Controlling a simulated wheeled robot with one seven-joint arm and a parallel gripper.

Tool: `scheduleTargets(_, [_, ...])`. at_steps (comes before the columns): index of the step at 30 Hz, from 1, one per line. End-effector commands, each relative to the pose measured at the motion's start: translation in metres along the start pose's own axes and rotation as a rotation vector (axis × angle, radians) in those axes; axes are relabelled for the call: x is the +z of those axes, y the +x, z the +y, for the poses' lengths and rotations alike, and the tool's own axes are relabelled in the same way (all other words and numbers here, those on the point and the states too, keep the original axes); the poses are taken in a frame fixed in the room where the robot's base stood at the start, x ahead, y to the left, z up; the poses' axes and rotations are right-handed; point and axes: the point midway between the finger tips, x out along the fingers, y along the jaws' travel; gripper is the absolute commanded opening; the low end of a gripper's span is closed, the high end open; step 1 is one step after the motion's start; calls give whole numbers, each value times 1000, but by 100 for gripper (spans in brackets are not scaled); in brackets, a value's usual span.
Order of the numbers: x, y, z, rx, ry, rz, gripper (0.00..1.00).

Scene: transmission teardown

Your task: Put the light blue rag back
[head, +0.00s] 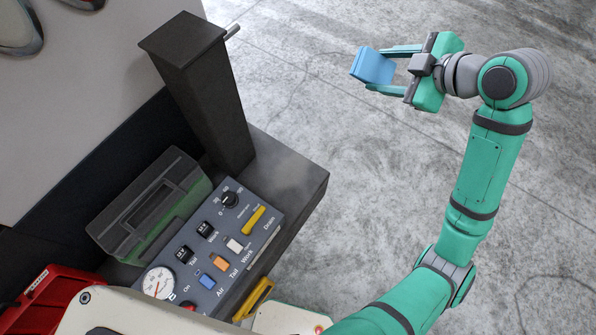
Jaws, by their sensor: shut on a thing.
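The light blue rag (372,66) is a small folded block at the top of the head view, right of centre. My gripper (375,68) is shut on it, with one finger along its upper side and one along its lower side. The rag is held out over the grey floor, clear of the bench and panel. My green arm reaches up along the right side of the view.
A dark bench (290,180) at left carries a control panel (262,223) with switches and a gauge (157,283). A black post (208,100) rises behind it, beside a green-grey box (150,205). A red case (45,300) sits at lower left. Open concrete floor (340,190) fills the middle.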

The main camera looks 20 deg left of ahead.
Motion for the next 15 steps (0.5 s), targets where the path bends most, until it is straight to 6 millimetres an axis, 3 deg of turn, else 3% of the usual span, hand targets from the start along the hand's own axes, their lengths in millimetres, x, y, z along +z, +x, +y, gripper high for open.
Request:
scheduleTargets(1, [-8, 26, -10, -89, -47, -8, 32])
scheduleTargets(6, [-27, 107, -59, -378, -242, -49, 32])
scheduleTargets(11, [-34, 171, -121, -613, -468, -101, 32])
scheduleTargets(15, [-31, 216, -184, -775, -686, -147, 32])
